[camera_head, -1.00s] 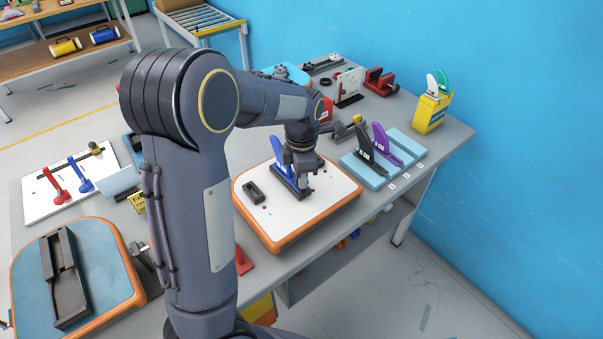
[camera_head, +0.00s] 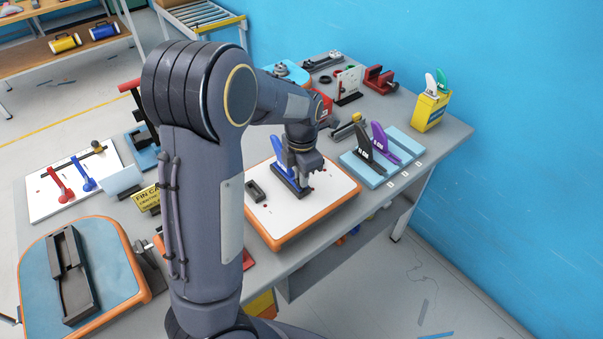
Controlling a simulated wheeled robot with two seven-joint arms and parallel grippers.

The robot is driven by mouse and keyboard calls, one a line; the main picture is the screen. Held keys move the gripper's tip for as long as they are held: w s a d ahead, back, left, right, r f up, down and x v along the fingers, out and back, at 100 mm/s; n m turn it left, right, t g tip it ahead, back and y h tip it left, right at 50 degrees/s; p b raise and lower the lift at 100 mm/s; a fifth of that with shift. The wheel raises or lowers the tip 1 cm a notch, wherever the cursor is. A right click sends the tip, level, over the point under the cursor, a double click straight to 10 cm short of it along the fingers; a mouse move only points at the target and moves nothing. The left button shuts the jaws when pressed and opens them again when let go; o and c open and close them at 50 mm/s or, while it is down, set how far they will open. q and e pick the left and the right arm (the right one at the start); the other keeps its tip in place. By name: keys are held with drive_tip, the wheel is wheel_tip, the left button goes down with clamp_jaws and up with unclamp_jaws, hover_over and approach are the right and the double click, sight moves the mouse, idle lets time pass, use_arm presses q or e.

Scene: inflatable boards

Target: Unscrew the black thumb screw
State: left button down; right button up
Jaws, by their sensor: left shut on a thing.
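My left gripper (camera_head: 309,178) points down at the white-topped board piece with an orange rim (camera_head: 280,236). It is shut at the near right side of the blue fin (camera_head: 281,153), which stands upright in a dark fin box (camera_head: 289,189) on that board. The black thumb screw is too small and too covered by the fingers to make out; the jaws are closed low, at the fin's base. My right gripper is not in view.
A light blue rack (camera_head: 400,142) with a black fin (camera_head: 369,149) and a purple fin (camera_head: 384,140) stands right of the board. A yellow box (camera_head: 430,109) holds more fins. A blue-topped board piece (camera_head: 108,262) lies at the front left.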

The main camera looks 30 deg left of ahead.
use_arm(q)
drive_tip(key=shift+s+d+n+p, duration=0.1)
drive_tip(key=shift+s+n+p, duration=0.05)
drive_tip(key=shift+n+p, duration=1.05)
drive_tip(key=shift+n, duration=0.2)
drive_tip(key=shift+f+n, duration=0.15)
drive_tip(key=shift+n, duration=0.15)
drive_tip(key=shift+n+p, duration=0.4)
drive_tip(key=shift+p, duration=0.2)
drive_tip(key=shift+n+p, duration=0.8)
drive_tip(key=shift+n, duration=0.5)
